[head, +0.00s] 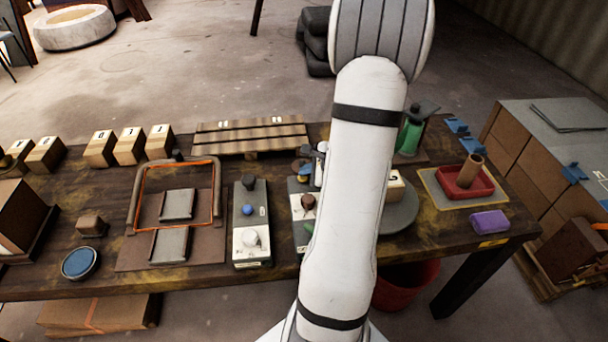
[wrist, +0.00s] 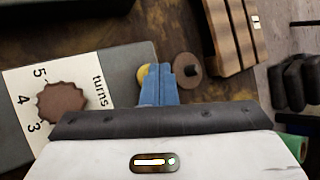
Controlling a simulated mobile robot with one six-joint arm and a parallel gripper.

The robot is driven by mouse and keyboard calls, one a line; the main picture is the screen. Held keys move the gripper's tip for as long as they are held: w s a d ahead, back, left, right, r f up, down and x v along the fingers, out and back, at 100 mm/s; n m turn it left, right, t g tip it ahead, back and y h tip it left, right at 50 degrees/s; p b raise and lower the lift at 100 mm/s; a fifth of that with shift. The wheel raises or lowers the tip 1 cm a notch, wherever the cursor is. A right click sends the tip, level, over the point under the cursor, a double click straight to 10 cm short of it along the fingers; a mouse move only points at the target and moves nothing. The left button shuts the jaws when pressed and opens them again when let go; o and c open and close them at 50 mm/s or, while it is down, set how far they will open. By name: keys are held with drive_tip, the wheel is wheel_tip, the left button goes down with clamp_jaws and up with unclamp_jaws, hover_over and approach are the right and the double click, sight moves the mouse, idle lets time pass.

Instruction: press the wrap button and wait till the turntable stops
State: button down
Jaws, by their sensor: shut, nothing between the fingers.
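The control box (head: 304,206) stands behind my arm on the bench. In the wrist view its white panel (wrist: 28,88) reads "turns" with 3, 4 and 5 around a brown knob (wrist: 62,103). My gripper (wrist: 159,72) is shut, with its blue fingers together, over the far end of the box. A yellow round piece (wrist: 143,78) shows partly behind the fingers; I cannot tell whether it is the wrap button or whether they touch it. The grey turntable (head: 402,217) carries a labelled box (head: 396,186), and my arm hides part of both. Whether it turns cannot be told.
A second control box (head: 250,218) with a blue knob stands to the left. A wooden pallet (head: 250,139) lies behind. A brown disc (wrist: 187,68) lies beside my fingers.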

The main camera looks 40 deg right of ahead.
drive_tip(key=shift+r+p, duration=0.6)
drive_tip(key=shift+r, duration=0.4)
